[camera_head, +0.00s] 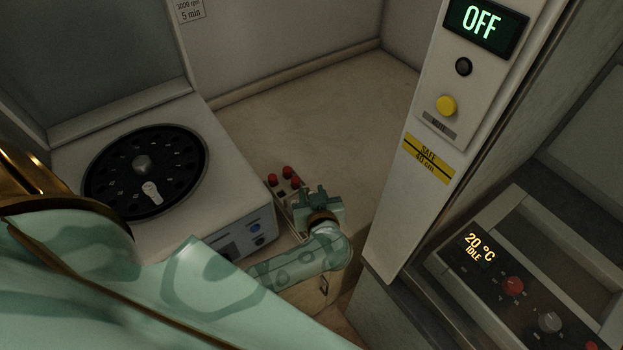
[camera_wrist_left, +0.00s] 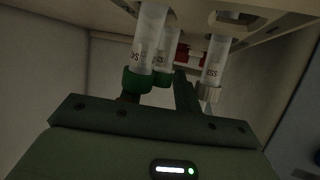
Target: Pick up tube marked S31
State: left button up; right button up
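Several capped tubes stand in a rack (camera_head: 298,238) beside the centrifuge; red caps (camera_head: 287,171) show just behind my left gripper (camera_head: 315,194). In the left wrist view, which shows the tubes upside down, there are a green-capped tube (camera_wrist_left: 148,45), a second green-capped tube (camera_wrist_left: 167,55) and a pale-capped tube (camera_wrist_left: 214,65). Their labels are too small and blurred to read surely, so I cannot tell which is S31. My left gripper's fingers (camera_wrist_left: 155,98) are apart near the caps, with no tube clearly held. My right gripper is not in view.
A centrifuge (camera_head: 232,150) with a round dark rotor (camera_head: 110,190) stands at left. A white panel (camera_head: 395,200) with a yellow button (camera_head: 446,106) and an OFF display rises at right. A unit reading 20 °C IDLE (camera_head: 470,250) is at lower right. The bench behind the rack is clear.

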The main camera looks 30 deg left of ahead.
pick_arm(q)
jog(key=shift+s+f, duration=0.2)
jog(key=shift+f, duration=0.1)
grip_shut()
